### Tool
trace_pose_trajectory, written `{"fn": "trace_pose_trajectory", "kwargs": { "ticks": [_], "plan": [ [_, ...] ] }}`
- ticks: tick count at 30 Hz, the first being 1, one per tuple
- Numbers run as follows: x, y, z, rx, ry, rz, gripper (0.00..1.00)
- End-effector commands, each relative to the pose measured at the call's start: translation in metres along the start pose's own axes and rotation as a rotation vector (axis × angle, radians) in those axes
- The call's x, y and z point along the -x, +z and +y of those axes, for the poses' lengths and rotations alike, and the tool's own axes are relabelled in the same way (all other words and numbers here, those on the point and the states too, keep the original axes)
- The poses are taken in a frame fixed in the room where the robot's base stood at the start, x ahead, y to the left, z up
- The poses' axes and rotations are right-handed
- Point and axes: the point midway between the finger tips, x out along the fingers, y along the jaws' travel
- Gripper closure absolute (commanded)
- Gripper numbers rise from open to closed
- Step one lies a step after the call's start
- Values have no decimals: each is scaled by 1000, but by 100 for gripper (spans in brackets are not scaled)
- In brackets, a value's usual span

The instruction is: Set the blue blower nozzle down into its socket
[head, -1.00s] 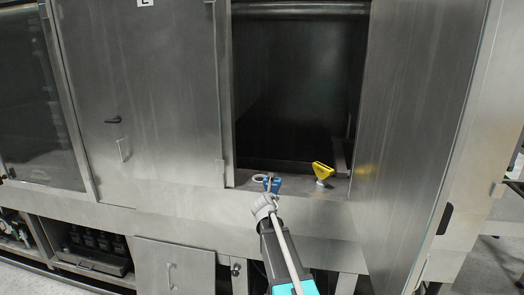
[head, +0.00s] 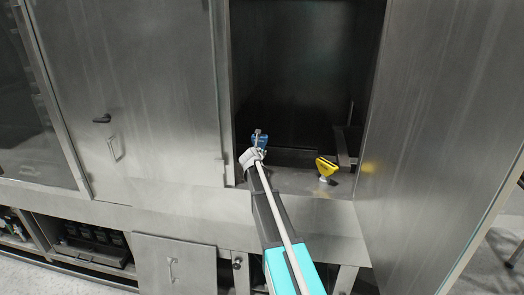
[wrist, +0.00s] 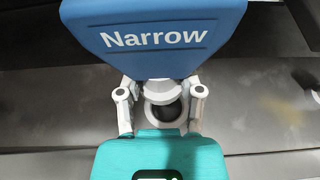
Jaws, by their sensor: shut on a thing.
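The blue nozzle (head: 260,142) is in my gripper (head: 257,152), in front of the dark cabinet opening in the head view. In the wrist view the blue nozzle (wrist: 155,35) fills the top, with the word "Narrow" on its face. My gripper (wrist: 161,97) is shut on its pale neck. A light grey ring-shaped socket (wrist: 150,116) with a dark hole shows just behind and below the neck in the wrist view. The nozzle appears apart from the socket, but the gap is hard to judge. In the head view my gripper and arm hide the socket.
A yellow nozzle (head: 327,166) stands upright on a pale base to the right on the steel ledge (head: 293,182). The open steel door (head: 430,130) bounds the right side and a closed panel (head: 125,90) the left. The ledge between the nozzles is clear.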

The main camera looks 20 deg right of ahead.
Motion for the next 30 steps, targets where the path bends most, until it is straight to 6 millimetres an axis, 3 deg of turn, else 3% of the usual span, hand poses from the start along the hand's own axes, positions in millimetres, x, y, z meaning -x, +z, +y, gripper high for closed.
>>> {"fn": "trace_pose_trajectory", "kwargs": {
  "ticks": [14,30],
  "plan": [
    [-5,-4,-10,-4,-11,0,100],
    [-13,-24,-11,-4,-12,0,100]
  ]
}}
